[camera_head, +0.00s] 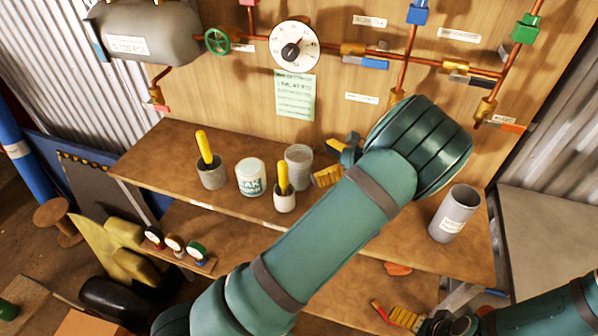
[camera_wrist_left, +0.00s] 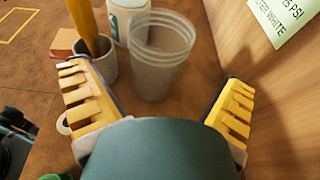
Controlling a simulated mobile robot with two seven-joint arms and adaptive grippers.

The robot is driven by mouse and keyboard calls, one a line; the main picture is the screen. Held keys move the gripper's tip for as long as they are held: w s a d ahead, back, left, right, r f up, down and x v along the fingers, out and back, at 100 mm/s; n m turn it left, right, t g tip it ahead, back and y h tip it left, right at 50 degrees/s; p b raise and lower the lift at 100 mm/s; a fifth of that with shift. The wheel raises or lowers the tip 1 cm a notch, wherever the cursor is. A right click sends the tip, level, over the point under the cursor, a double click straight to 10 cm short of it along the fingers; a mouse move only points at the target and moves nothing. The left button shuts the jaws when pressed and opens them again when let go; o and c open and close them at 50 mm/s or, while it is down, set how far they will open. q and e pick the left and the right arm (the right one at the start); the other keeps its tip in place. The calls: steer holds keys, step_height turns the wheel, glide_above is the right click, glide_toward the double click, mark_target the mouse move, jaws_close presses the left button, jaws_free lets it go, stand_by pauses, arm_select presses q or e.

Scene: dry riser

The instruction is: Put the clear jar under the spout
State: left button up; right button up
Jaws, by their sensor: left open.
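The clear jar (camera_head: 298,165) stands upright on the brown shelf, a see-through ribbed cup. In the left wrist view the clear jar (camera_wrist_left: 160,60) stands ahead between the spread yellow fingers, apart from both. My left gripper (camera_head: 332,163) is open and empty, just right of the jar; it fills the lower part of the wrist view (camera_wrist_left: 157,78). A short copper outlet (camera_head: 156,97) with a red tag hangs under the grey tank (camera_head: 150,35); I cannot tell if it is the spout. My right gripper (camera_head: 405,318) shows only partly at the bottom right.
Left of the jar stand a white labelled tub (camera_head: 250,177), a grey cup with a yellow handle (camera_head: 211,175) and a smaller pale cup (camera_head: 284,202). A grey labelled cylinder (camera_head: 455,213) stands at the right. Copper pipes and a dial (camera_head: 295,46) line the wooden panel.

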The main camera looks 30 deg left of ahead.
mark_target(299, 161)
arm_select(q)
steer(key=shift+b+x, duration=0.55)
steer(key=shift+x, duration=2.5)
steer(key=shift+s+r, duration=0.1)
steer(key=shift+r, duration=0.1)
steer(key=c, duration=1.2)
